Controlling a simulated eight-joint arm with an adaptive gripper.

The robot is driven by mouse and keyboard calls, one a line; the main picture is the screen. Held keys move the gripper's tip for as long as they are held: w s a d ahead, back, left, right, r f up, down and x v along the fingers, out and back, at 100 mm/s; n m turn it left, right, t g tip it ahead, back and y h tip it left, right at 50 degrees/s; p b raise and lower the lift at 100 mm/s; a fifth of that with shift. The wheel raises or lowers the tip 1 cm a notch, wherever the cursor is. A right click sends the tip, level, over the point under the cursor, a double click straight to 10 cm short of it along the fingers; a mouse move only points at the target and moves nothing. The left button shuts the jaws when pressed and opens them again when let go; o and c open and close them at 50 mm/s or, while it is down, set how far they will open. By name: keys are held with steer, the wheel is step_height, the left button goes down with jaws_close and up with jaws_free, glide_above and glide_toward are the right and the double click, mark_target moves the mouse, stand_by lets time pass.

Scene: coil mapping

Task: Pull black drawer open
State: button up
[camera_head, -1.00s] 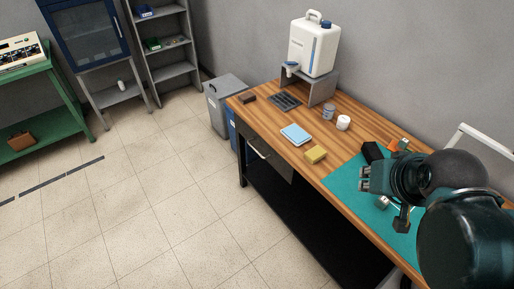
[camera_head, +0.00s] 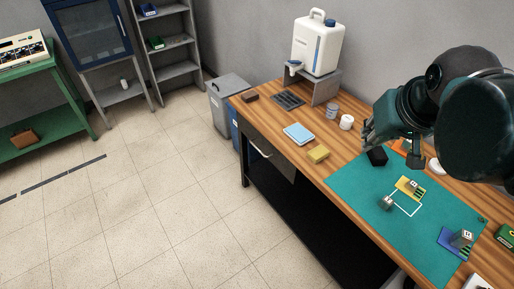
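The black drawer (camera_head: 270,158) is set under the wooden tabletop at the left end of the bench. Its front looks flush with the bench, and a pale bar handle (camera_head: 260,149) runs across it. My gripper (camera_head: 366,138) is above the right part of the bench, over the back edge of the green mat, well to the right of the drawer and not touching its handle. Its fingers are small and dark here, and I cannot tell whether they are open or shut.
On the wooden bench (camera_head: 337,170) stand a white jug (camera_head: 317,48) on a grey stand, blue cloths (camera_head: 299,133), a yellow sponge (camera_head: 318,154) and a white cup (camera_head: 346,122). The green mat (camera_head: 350,195) holds small circuit parts. A grey bin (camera_head: 230,92) stands left of the bench. The floor before the drawer is clear.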

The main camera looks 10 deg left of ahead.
steer(key=w+a+r+n+b, duration=0.1)
steer(key=w+a+r, duration=0.1)
steer(key=w, duration=0.2)
steer(key=w+a+r+n+g+b, duration=0.1)
steer(key=w+a, duration=0.2)
steer(key=w, duration=0.2)
steer(key=w+a+r+b, duration=0.1)
steer(key=w+a+r, duration=0.1)
steer(key=w, duration=0.2)
steer(key=n+g+h+b, duration=0.2)
steer(key=n+g+b, duration=0.2)
steer(key=n+b, duration=0.2)
glide_above(257, 148)
steer(key=s+a, duration=0.1)
step_height(257, 148, down, 9)
step_height(257, 148, down, 40)
steer(key=shift+s, duration=0.2)
steer(key=shift+w+d+f+b, duration=0.15)
steer(key=shift+f+b, duration=0.2)
steer(key=shift+f, duration=0.9)
steer(key=shift+w+d+f+b, duration=0.2)
steer(key=shift+f+b, duration=0.1)
steer(key=shift+f, duration=0.9)
steer(key=shift+w+d+f+b, duration=0.15)
steer(key=shift+f+b, duration=0.2)
steer(key=shift+f, duration=0.9)
